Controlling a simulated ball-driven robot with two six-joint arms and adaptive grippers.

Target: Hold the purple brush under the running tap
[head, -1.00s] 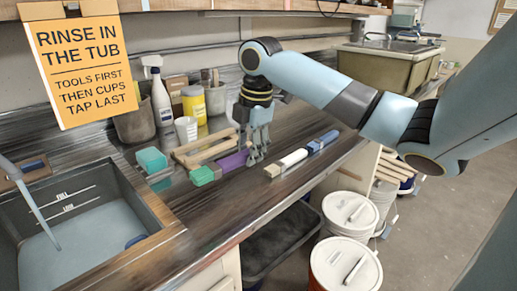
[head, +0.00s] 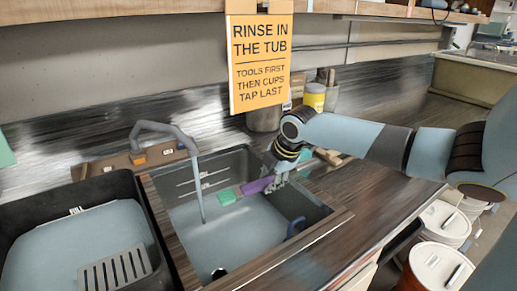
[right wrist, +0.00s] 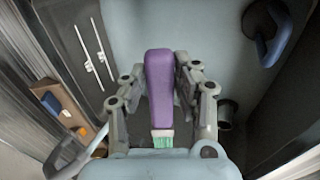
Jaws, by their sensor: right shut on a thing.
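The purple brush (head: 257,186) has a green head (head: 228,197) pointing left. My right gripper (head: 280,180) is shut on its purple handle and holds it over the right part of the tub (head: 330,222). The right wrist view shows the purple handle (right wrist: 158,80) between the fingers of my right gripper (right wrist: 160,95), with green bristles (right wrist: 162,138) close to the palm. The grey tap (head: 165,128) is arched over the tub, and a stream of water (head: 200,185) falls from it. The green head is right of the stream, apart from it. My left gripper is out of view.
A dark blue mug-like thing (head: 295,228) sits in the tub's right side. A second basin (head: 70,185) with a slotted grey plate (head: 115,272) stands at left. A yellow sign (head: 260,65) hangs behind. White-lidded buckets (head: 440,262) stand on the floor at right.

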